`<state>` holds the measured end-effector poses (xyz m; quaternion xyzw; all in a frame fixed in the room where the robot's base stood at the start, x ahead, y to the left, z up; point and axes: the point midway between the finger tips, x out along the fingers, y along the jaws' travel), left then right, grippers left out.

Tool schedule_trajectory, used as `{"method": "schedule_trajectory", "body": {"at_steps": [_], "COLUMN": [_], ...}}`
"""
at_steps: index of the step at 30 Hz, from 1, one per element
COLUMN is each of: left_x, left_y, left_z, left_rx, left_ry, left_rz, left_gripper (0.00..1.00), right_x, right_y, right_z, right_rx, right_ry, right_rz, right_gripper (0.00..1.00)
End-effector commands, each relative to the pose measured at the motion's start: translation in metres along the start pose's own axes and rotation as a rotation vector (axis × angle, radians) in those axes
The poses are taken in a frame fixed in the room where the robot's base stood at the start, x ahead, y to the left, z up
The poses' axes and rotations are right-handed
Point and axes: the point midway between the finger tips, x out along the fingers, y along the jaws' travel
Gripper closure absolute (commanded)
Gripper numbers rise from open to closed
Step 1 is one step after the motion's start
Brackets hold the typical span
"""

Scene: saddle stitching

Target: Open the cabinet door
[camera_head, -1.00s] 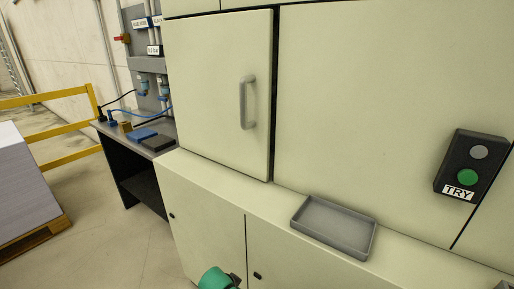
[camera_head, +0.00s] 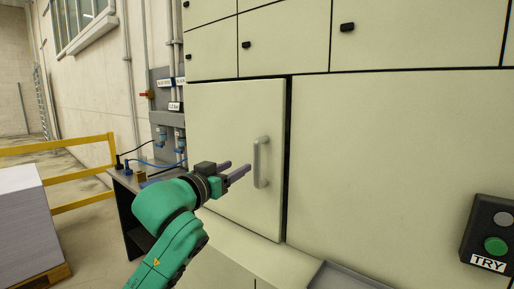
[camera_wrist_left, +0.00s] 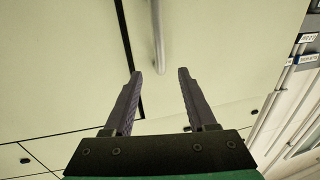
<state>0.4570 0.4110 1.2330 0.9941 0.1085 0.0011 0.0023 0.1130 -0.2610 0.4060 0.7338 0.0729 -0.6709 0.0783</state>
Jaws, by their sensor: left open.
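The cabinet door (camera_head: 225,112) is a pale green panel in the middle of the head view and looks closed. Its grey vertical bar handle (camera_head: 261,162) is near the door's right edge. My left gripper (camera_head: 240,170) is just left of the handle in the head view, open and empty. In the left wrist view the two dark fingers of my left gripper (camera_wrist_left: 158,74) stand apart, and the handle (camera_wrist_left: 158,40) shows ahead, between and beyond the fingertips. I cannot see contact with the handle. My right gripper is not in view.
A control box with a green button (camera_head: 495,245) is at the right. A grey tray (camera_head: 345,278) lies on the ledge below the door. A workbench (camera_head: 125,190), a yellow rail (camera_head: 85,175) and a paper stack (camera_head: 30,225) are at the left.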

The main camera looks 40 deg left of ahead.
Motion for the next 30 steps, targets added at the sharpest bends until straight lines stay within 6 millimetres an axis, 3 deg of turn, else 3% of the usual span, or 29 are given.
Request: {"method": "schedule_trajectory", "body": {"at_steps": [1, 2, 4, 9, 15, 25, 26, 30], "left_x": [0.006, 0.009, 0.029, 0.075, 0.115, 0.124, 0.124, 0.124], "left_y": [0.0, 0.001, 0.0, 0.0, 0.0, 0.001, 0.001, 0.0], "left_z": [-0.012, -0.011, -0.005, -0.005, -0.003, 0.002, 0.002, 0.002], "left_rx": [-0.002, -0.001, 0.004, 0.004, 0.002, 0.005, 0.005, 0.005], "left_ry": [-0.008, -0.009, -0.004, -0.003, -0.002, -0.003, -0.003, -0.003], "left_rz": [0.001, 0.0, -0.002, -0.003, -0.003, -0.002, -0.002, -0.002], "left_gripper": [0.43, 0.43, 0.43, 0.43, 0.43, 0.43, 0.51, 1.0], "right_x": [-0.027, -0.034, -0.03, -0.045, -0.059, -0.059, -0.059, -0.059], "right_y": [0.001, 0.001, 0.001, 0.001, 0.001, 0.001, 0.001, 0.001], "right_z": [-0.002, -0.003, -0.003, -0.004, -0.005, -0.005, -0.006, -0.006], "right_rx": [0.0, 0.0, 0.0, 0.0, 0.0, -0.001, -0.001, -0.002], "right_ry": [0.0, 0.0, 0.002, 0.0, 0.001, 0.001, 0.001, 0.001], "right_rz": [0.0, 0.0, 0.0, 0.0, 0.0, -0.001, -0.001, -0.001], "right_gripper": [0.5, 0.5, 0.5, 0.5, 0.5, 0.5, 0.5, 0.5]}}
